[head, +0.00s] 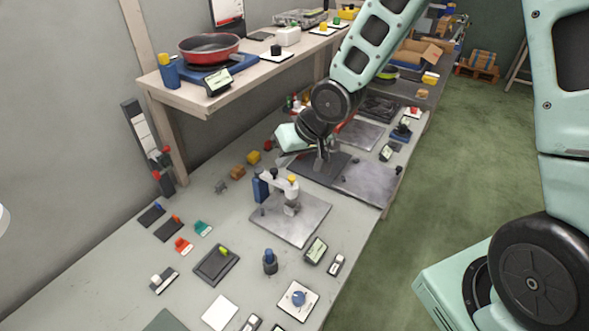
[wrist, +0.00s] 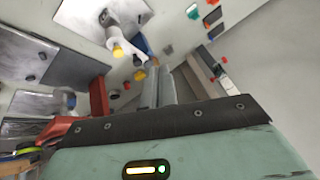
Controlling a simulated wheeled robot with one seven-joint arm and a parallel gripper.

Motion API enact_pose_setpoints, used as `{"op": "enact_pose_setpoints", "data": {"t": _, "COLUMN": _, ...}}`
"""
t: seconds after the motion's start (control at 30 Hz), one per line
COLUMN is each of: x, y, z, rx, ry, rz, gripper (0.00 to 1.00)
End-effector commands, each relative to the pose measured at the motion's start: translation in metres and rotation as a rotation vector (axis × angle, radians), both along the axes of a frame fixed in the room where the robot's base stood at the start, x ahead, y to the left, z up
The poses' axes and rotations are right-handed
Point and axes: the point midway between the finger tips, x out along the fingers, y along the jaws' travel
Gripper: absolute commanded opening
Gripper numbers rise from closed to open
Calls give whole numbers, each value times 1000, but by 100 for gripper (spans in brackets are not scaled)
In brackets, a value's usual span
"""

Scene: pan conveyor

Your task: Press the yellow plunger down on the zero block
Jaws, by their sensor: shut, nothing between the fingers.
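The yellow plunger (head: 292,178) appears as a small yellow cap on top of a pale fixture (head: 290,196), which I take for the zero block. The fixture stands upright on a grey metal plate (head: 311,222) on the bench. In the wrist view the yellow cap (wrist: 117,51) shows at the upper left, beyond my fingers. My gripper (head: 322,168) is shut and empty, up and to the right of the plunger in the head view and apart from it. Its two fingers (wrist: 158,88) lie together in the wrist view.
A blue block (head: 260,188) stands just left of the fixture. Small coloured blocks, including a yellow one (head: 253,157), lie behind it. A shelf with a red pan (head: 208,46) overhangs the bench's back. More metal plates (head: 366,181) lie to the right.

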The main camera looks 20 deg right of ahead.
Motion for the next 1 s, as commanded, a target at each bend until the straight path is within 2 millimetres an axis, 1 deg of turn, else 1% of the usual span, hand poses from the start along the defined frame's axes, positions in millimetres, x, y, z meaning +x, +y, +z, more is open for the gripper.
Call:
{"op": "enact_pose_setpoints", "data": {"t": 0.03, "x": 14, "y": -9, "z": 2, "rx": 47, "ry": -9, "rz": -40, "gripper": 0}}
{"op": "enact_pose_setpoints", "data": {"t": 0.1, "x": 30, "y": -17, "z": -1, "rx": 111, "ry": -32, "rz": -80, "gripper": 0}}
{"op": "enact_pose_setpoints", "data": {"t": 0.2, "x": 48, "y": -27, "z": -4, "rx": 190, "ry": -61, "rz": -130, "gripper": 0}}
{"op": "enact_pose_setpoints", "data": {"t": 0.3, "x": 59, "y": -35, "z": -5, "rx": 247, "ry": -81, "rz": -163, "gripper": 0}}
{"op": "enact_pose_setpoints", "data": {"t": 0.5, "x": 67, "y": -40, "z": -7, "rx": 292, "ry": -97, "rz": -185, "gripper": 0}}
{"op": "enact_pose_setpoints", "data": {"t": 0.83, "x": 67, "y": -40, "z": -8, "rx": 290, "ry": -97, "rz": -184, "gripper": 0}}
{"op": "enact_pose_setpoints", "data": {"t": 1.0, "x": 67, "y": -40, "z": -16, "rx": 289, "ry": -96, "rz": -183, "gripper": 0}}
